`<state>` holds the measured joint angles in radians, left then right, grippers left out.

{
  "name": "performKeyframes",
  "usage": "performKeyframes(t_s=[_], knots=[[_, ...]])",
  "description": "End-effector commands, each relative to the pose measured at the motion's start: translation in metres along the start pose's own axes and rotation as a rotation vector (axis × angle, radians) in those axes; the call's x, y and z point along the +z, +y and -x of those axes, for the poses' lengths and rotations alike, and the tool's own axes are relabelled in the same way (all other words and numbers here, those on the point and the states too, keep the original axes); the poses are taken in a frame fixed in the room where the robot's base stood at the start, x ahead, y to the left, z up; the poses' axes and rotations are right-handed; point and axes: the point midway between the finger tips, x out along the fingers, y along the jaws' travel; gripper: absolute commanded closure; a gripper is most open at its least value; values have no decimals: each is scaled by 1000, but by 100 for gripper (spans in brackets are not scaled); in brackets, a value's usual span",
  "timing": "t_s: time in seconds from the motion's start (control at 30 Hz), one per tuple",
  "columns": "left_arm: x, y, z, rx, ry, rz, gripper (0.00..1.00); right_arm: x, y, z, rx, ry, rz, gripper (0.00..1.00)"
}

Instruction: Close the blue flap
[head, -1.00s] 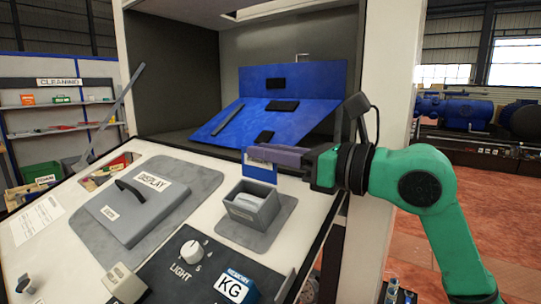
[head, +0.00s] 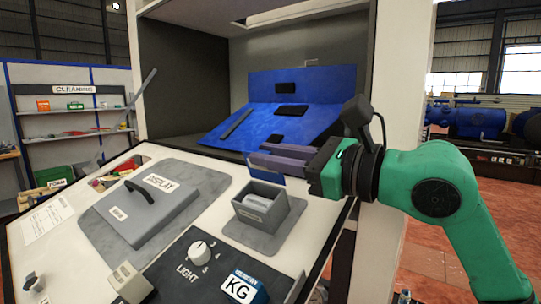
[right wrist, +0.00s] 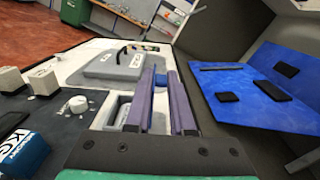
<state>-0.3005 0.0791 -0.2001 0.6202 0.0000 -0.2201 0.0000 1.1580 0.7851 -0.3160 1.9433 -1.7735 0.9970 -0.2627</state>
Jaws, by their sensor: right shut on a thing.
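The blue flap (head: 251,163) is a small panel standing up at the back of an open grey box (head: 262,211) on the sloping white panel. A grey item lies inside the box. My right gripper (head: 262,158) reaches in from the right, its purple fingers on either side of the flap and shut on it. The fingers hide much of the flap. My left gripper is not in view.
A large blue sloped board (head: 270,127) with black pads stands behind, inside a cabinet. A grey display cover with a handle (head: 140,208) lies left of the box. A light knob (head: 199,251) and a blue KG block (head: 243,286) are in front.

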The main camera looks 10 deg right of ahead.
Motion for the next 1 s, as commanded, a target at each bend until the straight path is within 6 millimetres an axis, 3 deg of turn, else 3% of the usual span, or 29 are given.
performKeyframes(t_s=[0.13,0.17,0.2,0.73,0.87,1.0], knots=[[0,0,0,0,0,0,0,2,-1,1,-4,-4,1,100],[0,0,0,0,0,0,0,2,-1,1,-4,-4,1,67],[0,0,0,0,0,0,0,1,-1,0,-4,-3,1,52],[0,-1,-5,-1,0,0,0,-2,0,7,-3,-1,-1,52],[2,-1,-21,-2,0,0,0,-6,1,34,-6,0,2,52],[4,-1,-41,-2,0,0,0,-8,1,77,-8,1,0,52]])
